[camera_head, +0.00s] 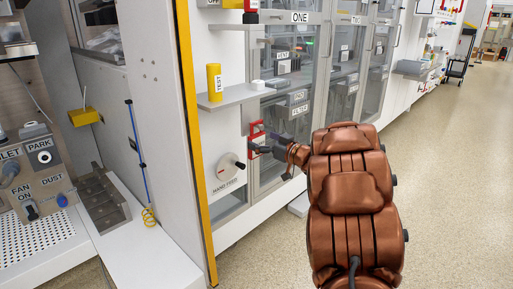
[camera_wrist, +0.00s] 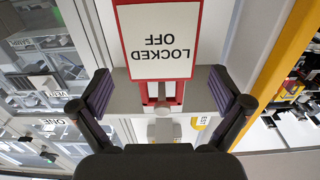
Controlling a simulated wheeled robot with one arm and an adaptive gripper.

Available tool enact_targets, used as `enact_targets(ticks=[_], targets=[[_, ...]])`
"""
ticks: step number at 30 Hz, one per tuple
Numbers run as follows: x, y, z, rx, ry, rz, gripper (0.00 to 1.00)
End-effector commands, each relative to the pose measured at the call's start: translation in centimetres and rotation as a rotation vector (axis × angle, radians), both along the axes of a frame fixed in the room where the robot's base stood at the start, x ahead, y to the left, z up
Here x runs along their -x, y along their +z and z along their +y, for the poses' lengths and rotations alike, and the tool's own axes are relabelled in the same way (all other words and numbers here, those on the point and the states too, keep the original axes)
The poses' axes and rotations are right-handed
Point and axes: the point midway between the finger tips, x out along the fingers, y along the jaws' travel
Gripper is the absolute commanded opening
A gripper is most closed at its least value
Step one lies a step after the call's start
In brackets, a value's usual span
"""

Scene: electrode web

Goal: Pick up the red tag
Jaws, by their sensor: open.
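The red tag (camera_head: 256,129) hangs on the front of the white cabinet, just above a hand-feed dial. In the wrist view the red tag (camera_wrist: 159,40) appears upside down, with a white label reading LOCKED OFF. My gripper (camera_head: 262,147) is right in front of the tag and hides part of it in the head view. In the wrist view my gripper (camera_wrist: 164,92) is open. Its two purple-padded fingers stand apart, left and right of the tag's narrow end, with gaps on both sides. I cannot tell how deep the tag sits between them.
The hand-feed dial (camera_head: 226,167) projects below left. Glass cabinet doors (camera_head: 300,75) stand behind. The floor (camera_head: 450,170) at right is clear.

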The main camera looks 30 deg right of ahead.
Motion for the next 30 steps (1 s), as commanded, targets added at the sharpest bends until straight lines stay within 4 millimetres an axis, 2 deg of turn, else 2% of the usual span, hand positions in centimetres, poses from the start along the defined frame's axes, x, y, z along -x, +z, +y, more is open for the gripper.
enact_targets(ticks=[1, 6, 13, 30], targets=[[-0.8, -0.5, 0.4, 0.000, 0.004, -0.002, 1.00], [-2.4, -0.3, 0.7, -0.001, 0.001, -0.001, 1.00], [-2.5, -0.1, 0.7, -0.001, 0.000, 0.000, 0.99], [-2.5, -0.1, 0.6, -0.001, 0.000, 0.000, 0.40]])
